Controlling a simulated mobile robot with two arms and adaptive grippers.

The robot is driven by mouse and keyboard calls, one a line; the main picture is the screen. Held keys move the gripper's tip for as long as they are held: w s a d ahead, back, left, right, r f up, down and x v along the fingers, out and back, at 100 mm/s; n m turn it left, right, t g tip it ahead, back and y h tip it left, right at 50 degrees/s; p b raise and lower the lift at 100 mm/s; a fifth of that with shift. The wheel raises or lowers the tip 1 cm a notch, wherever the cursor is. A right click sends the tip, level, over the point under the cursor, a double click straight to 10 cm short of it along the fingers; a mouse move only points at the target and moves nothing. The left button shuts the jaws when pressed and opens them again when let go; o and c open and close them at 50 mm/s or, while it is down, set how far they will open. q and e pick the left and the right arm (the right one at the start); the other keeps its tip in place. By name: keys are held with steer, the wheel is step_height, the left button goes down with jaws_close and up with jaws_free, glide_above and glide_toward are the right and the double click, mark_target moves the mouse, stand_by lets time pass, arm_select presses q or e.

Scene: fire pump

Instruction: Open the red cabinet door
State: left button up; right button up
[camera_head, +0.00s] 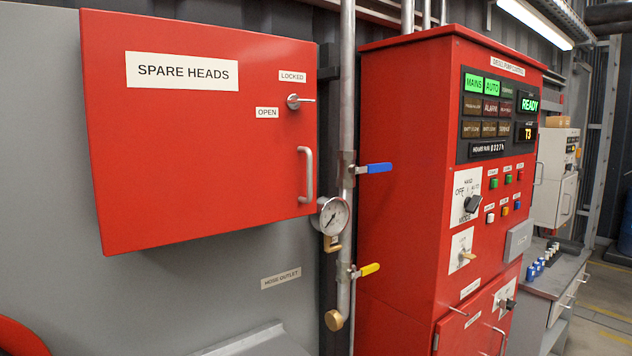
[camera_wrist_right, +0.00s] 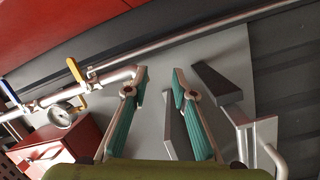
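The red cabinet (camera_head: 190,180) marked SPARE HEADS hangs on the grey wall at the left of the head view. Its door looks shut. A small silver turn latch (camera_head: 294,102) points right, between the LOCKED label above and the OPEN label (camera_head: 267,113) lower left. A vertical silver pull handle (camera_head: 306,175) sits at the door's right edge. A red box (camera_wrist_right: 62,145) at lower left in the right wrist view seems to be this cabinet. My right gripper (camera_wrist_right: 158,75) shows only in the wrist view, open and empty, apart from the box. My left gripper is not in view.
A pressure gauge (camera_head: 330,215) and a vertical pipe with blue (camera_head: 375,168) and yellow (camera_head: 369,269) levers stand right of the cabinet. A tall red pump controller (camera_head: 400,150) stands further right. Grey metal parts (camera_wrist_right: 240,120) lie near my right gripper in the wrist view.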

steer(key=w+a+r+n+y, duration=0.1)
steer(key=a+r+n+y, duration=0.15)
steer(key=r, duration=0.45)
steer(key=a+r+n+y, duration=0.1)
steer(key=r+n, duration=0.3)
steer(key=r, duration=0.3)
steer(key=w+a+r+n+y, duration=0.1)
steer(key=r+n+y, duration=0.15)
steer(key=r, duration=0.45)
steer(key=n+g+b, duration=0.3)
steer(key=n+g, duration=0.1)
steer(key=n, duration=1.5)
glide_toward(311, 174)
steer(key=p+x, duration=0.5)
steer(key=x, duration=0.2)
steer(key=shift+w+a, duration=0.2)
steer(key=shift+w, duration=0.05)
steer(key=shift+x, duration=0.75)
steer(key=shift+f, duration=0.1)
steer(key=shift+c, duration=0.3)
jaws_close()
